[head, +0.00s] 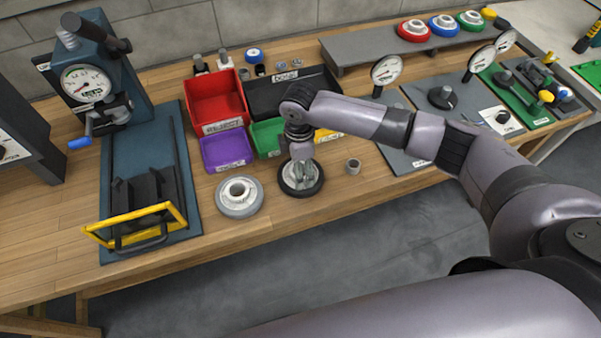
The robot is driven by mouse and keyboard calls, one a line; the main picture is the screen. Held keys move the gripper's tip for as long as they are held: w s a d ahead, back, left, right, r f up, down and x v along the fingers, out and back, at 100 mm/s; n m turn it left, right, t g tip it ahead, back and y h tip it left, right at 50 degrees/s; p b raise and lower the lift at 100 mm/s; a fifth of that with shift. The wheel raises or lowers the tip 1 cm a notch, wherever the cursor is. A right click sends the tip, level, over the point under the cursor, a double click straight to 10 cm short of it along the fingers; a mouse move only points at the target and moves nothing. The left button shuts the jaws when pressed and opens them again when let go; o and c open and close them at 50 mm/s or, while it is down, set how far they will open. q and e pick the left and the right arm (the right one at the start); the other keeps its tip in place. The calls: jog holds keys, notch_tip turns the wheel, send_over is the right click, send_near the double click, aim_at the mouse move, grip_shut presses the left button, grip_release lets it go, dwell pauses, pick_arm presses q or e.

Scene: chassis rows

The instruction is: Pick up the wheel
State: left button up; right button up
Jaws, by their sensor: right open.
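A wheel with a dark tyre and a pale hub (314,187) lies flat near the front edge of the wooden bench. My right gripper (300,176) points down over the middle of this wheel, with its fingers at the hub. It is open; whether the fingers touch the hub cannot be told. The gripper hides part of the hub. A second wheel, with a grey rim and a white hub (240,196), lies flat just to the left. My left gripper is not in view.
Purple (227,151), red (215,103) and green (266,138) bins stand behind the wheels. A small grey ring (353,167) lies to the right. A blue press (98,75) with a yellow-framed guard (135,217) stands left. Dial gauges (386,70) stand right.

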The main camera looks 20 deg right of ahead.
jog(key=shift+f, duration=0.15)
jog(key=c, duration=1.6)
jog(key=shift+o, duration=0.2)
